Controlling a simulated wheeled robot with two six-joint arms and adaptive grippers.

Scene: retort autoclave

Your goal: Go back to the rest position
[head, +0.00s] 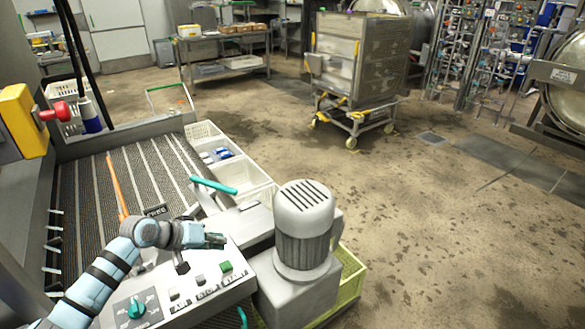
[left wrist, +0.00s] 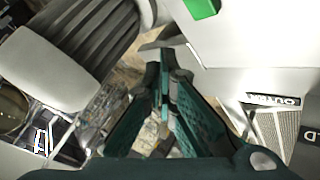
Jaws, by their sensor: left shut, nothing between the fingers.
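My left gripper (head: 212,240) reaches in from the lower left in the head view, over the grey control panel (head: 211,311). Its fingers (left wrist: 165,80) are closed together with nothing between them in the left wrist view. The panel carries a teal rotary knob (head: 137,308), a black lever (head: 182,266) and a green button (head: 226,266). The green button also shows at the top of the left wrist view (left wrist: 203,7). Whether the fingertips touch anything cannot be told.
A grey ribbed motor (head: 303,232) stands just right of the gripper. A conveyor bed (head: 150,175) with a red stop button (head: 55,111) on a yellow box lies behind. White crates (head: 241,176) line its right side. A wheeled cage cart (head: 358,65) stands farther off; the floor at right is open.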

